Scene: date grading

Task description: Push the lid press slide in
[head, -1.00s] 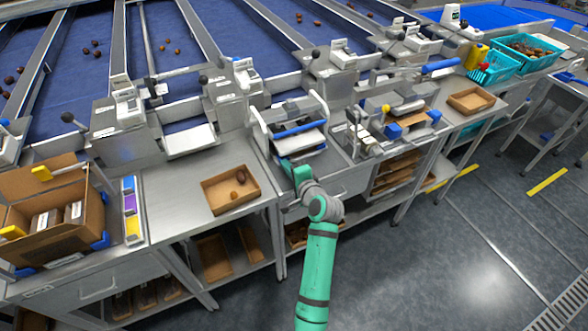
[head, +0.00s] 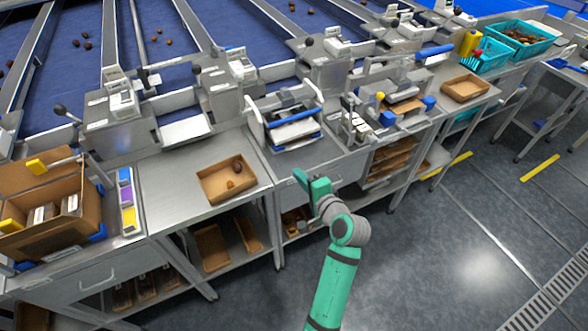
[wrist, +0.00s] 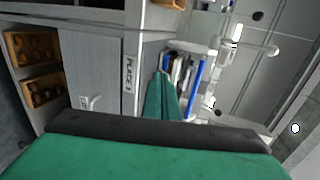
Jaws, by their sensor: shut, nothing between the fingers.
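My gripper (head: 299,178), green, is shut and empty in front of the bench edge, below and apart from the press. In the wrist view my gripper (wrist: 164,88) points toward the press (wrist: 193,75), whose blue and white parts show past the fingertips, partly hidden.
A cardboard tray with dates (head: 227,182) is on the bench to the left. Another station with a blue knob (head: 387,118) stands close right of the press. A drawer front is below the bench edge; a shelf with brown trays (wrist: 35,70) shows in the wrist view. Floor at right is clear.

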